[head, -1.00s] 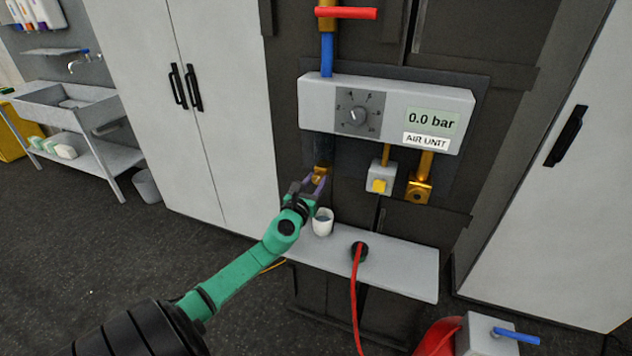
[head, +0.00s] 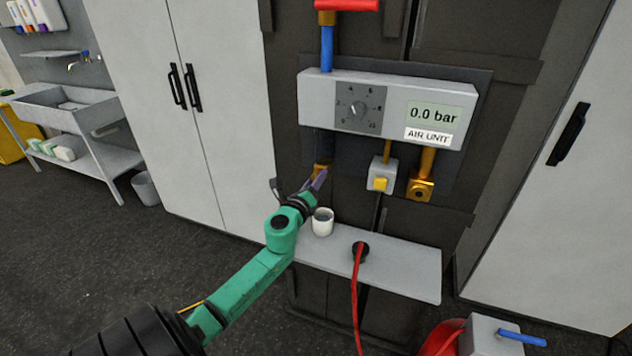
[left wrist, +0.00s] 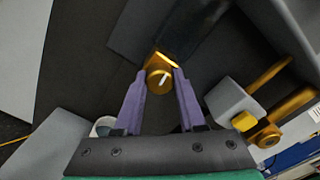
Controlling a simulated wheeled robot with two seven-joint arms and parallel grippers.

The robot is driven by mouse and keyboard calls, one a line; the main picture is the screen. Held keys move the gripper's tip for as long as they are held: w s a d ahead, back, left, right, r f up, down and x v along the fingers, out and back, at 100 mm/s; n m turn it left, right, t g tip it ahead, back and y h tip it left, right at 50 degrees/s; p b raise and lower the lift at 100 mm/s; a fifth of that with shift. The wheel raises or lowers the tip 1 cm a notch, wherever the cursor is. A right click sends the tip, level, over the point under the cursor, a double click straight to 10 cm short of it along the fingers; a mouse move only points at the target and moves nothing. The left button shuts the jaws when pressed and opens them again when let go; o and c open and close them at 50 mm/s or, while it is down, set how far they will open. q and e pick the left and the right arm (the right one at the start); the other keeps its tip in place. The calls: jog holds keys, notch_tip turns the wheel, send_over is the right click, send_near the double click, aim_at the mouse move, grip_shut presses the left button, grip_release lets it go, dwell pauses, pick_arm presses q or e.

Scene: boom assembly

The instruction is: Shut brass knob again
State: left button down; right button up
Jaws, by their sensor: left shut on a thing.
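The brass knob (head: 322,169) sits under the left end of the grey air unit (head: 320,98), below the blue pipe's line. In the left wrist view the knob (left wrist: 159,75) shows a round face with a white mark slanting up to the right. My left gripper (head: 318,182) is at the knob, its purple fingers on either side of it, shut on it. The fingers also show in the left wrist view (left wrist: 160,82). The display reads 0.0 bar. My right gripper is not in view.
A white cup (head: 322,222) stands on the grey shelf (head: 405,272) just below the gripper. A red hose (head: 357,300) hangs from a black fitting on the shelf. A yellow-button box (head: 381,178) and a brass fitting (head: 421,187) are to the right.

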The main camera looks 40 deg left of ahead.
pick_arm(q)
jog(key=shift+r+n+p, duration=0.1)
jog(key=shift+n+p, duration=2.05)
jog(key=shift+n, duration=10.85)
jog(key=c, duration=0.5)
grip_release()
